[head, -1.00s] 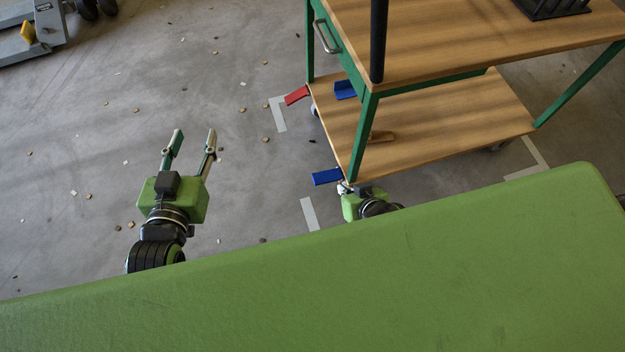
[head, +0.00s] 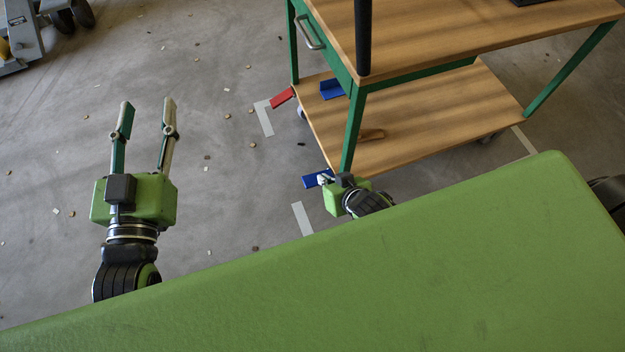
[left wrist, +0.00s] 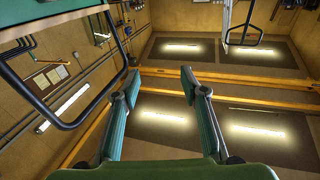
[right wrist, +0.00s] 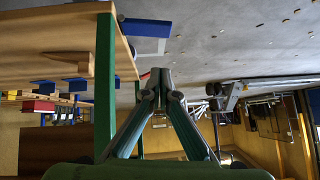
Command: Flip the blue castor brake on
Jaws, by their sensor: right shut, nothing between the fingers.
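The blue castor brake (head: 311,181) is a flat pedal sticking out at the near left corner of the trolley (head: 400,128), low by the floor. In the right wrist view, a blue pedal (right wrist: 147,28) with a pale part below it lies beyond and above the fingers. My right gripper (head: 324,180) is shut and empty, its tips overlapping the pedal's right end in the head view. I cannot tell whether they touch. It also shows in the right wrist view (right wrist: 160,76). My left gripper (head: 148,103) is open and empty over bare floor to the left.
A red pedal (head: 282,98) sticks out at the trolley's far left corner. A blue box-like thing (head: 332,90) and a brown item (head: 371,135) are on the lower shelf. The green trolley leg (head: 352,132) stands close to my right gripper. Floor to the left is open, with small scraps.

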